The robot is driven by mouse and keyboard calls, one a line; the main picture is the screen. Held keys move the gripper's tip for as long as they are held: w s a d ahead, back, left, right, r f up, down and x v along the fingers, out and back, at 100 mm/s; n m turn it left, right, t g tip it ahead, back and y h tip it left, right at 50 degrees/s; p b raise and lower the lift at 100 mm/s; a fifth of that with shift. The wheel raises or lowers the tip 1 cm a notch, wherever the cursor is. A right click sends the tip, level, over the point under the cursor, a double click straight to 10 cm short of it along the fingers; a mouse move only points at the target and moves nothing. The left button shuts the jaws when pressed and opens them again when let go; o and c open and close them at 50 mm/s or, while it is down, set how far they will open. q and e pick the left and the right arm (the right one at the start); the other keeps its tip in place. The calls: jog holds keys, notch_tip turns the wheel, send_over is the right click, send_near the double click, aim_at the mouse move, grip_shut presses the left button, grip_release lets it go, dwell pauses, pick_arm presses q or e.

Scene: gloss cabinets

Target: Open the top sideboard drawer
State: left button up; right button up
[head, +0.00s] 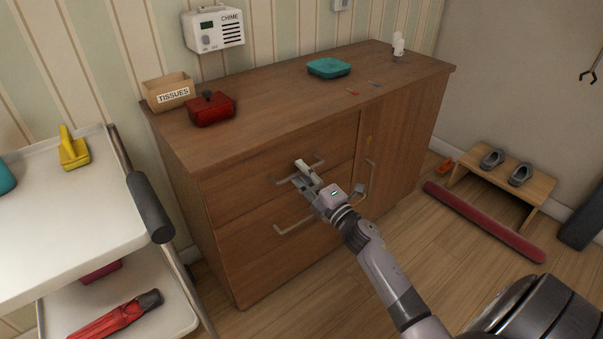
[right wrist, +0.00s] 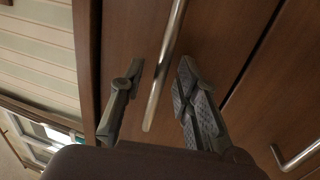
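The wooden sideboard (head: 230,260) stands against the wall with its top drawer (head: 235,180) shut, its front flush. The top drawer's metal bar handle (head: 281,181) is partly hidden behind my right gripper (head: 306,174). In the right wrist view the handle (right wrist: 164,75) runs between the two fingers of my right gripper (right wrist: 160,78). The fingers are apart, one on each side of the bar, with gaps showing; neither clearly touches it. My left gripper is in neither view.
Below is a lower drawer handle (head: 292,226); a cupboard door (head: 390,145) is to the right. A red box (head: 211,110), tissue box (head: 168,92) and teal dish (head: 328,68) sit on top. A white trolley (head: 75,220) stands at the left.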

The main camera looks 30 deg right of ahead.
jog(key=shift+w, duration=0.3)
jog(key=shift+c, duration=0.5)
grip_shut()
